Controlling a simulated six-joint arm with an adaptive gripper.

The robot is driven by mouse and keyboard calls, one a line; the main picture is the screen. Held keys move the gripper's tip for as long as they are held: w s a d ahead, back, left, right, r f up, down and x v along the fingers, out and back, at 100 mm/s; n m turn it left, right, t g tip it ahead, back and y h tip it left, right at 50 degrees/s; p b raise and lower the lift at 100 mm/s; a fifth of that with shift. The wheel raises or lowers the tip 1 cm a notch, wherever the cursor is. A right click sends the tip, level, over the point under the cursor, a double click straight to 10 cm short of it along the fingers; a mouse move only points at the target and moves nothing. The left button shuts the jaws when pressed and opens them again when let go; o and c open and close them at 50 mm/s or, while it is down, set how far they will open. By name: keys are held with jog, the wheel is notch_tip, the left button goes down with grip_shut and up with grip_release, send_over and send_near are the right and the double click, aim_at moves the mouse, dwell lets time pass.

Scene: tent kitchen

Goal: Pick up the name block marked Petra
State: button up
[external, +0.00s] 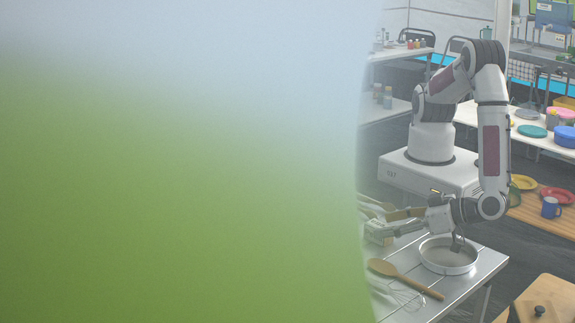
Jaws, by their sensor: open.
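My gripper (385,229) reaches left from the wrist, low over the metal table (478,278), close to the edge of a large blur. It is open. A small pale boxy shape (376,236) shows at its fingertips; I cannot tell whether it is a block or part of the gripper. No block with a readable name Petra shows. The left part of the table is hidden.
A large blurred green and grey shape (180,180) covers most of the external view. A round metal pan (448,261), a wooden spoon (405,278) and a whisk (398,295) lie on the table. A wooden box (545,300) stands at the lower right.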

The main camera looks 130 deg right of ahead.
jog(key=shift+w+d+f, duration=0.15)
jog(key=shift+d, duration=0.15)
jog(key=c, duration=1.5)
